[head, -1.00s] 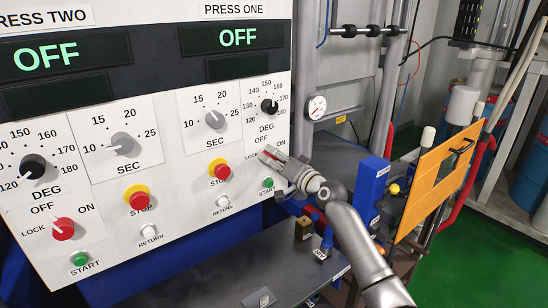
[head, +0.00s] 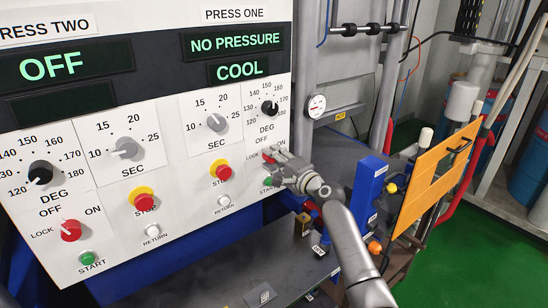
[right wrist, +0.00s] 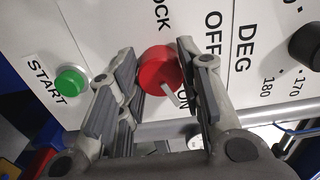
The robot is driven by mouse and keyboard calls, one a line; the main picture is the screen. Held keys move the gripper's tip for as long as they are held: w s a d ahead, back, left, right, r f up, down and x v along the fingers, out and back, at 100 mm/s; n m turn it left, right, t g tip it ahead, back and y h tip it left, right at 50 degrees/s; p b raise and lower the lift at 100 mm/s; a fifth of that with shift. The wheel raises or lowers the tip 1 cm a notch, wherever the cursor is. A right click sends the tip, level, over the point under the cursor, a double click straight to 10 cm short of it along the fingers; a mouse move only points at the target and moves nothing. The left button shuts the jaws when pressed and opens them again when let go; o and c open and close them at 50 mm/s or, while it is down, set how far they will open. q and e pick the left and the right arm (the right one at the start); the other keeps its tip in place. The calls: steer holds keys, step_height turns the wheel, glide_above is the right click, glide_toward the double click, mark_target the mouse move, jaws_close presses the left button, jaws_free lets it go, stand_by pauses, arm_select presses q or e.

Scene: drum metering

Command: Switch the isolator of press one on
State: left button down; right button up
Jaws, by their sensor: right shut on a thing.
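The press one isolator is a red round knob (right wrist: 158,68) on the white panel, with LOCK, OFF and ON printed around it. Its pale pointer points to ON in the right wrist view. My right gripper (right wrist: 158,76) has a finger on each side of the knob and is shut on it. In the head view my right gripper (head: 278,162) covers most of this knob. The press one displays (head: 237,43) read NO PRESSURE and COOL. My left gripper is not in view.
The green START button (right wrist: 70,80) is close beside the gripper. The red and yellow STOP button (head: 221,174) is left of it. The press two isolator (head: 71,230) is lower left. A blue block (head: 368,190) and an orange plate (head: 436,185) stand at the right.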

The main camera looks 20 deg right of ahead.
steer(key=shift+f, duration=0.1)
stand_by(0.5)
steer(key=o, duration=1)
steer(key=v, duration=1.2)
